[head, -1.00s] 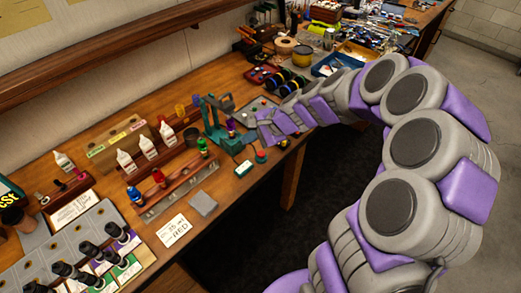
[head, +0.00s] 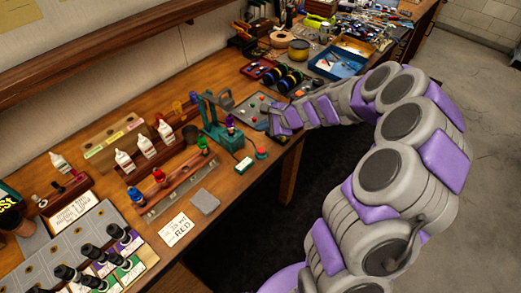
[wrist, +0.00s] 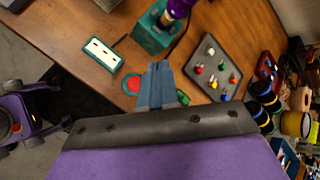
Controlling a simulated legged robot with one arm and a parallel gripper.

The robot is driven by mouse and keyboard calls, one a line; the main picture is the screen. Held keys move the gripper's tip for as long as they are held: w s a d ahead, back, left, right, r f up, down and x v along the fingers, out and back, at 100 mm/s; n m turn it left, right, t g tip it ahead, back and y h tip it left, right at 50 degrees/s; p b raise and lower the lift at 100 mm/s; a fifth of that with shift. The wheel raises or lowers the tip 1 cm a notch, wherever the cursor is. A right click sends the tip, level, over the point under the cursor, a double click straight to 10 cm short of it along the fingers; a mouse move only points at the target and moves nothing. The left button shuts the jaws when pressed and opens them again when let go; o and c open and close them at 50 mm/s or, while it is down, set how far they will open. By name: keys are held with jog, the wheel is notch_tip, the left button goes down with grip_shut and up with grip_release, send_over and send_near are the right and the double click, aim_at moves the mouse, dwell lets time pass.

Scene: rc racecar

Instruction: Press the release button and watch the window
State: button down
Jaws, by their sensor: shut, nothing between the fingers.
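A red round button (head: 261,152) on a dark green base sits near the front edge of the workbench. It also shows in the wrist view (wrist: 132,84), just left of my fingers and partly covered by them. Beside it lies a small teal box with a pale face (head: 244,165), with dark marks on that face in the wrist view (wrist: 103,53); I cannot read them. A teal stand (head: 216,133) with a purple-topped piece (head: 230,124) is behind them. My gripper (wrist: 157,66) is shut and empty, above the bench to the right of the button.
A grey tray (wrist: 212,65) with several coloured knobs lies to the right of the stand. Spools, tape and a blue bin (head: 337,66) stand farther along the bench. Bottles, a wooden rack (head: 180,183) and a handwritten RED card (head: 178,229) occupy the left. Open floor lies in front.

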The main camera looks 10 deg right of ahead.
jog(key=b, duration=0.6)
send_over(263, 151)
notch_tip(263, 151, down, 6)
jog(key=shift+w+d+f, duration=0.1)
jog(key=shift+d+f, duration=0.05)
jog(key=shift+f, duration=1.05)
jog(key=shift+f, duration=0.15)
dwell(0.6)
jog(key=shift+f, duration=0.2)
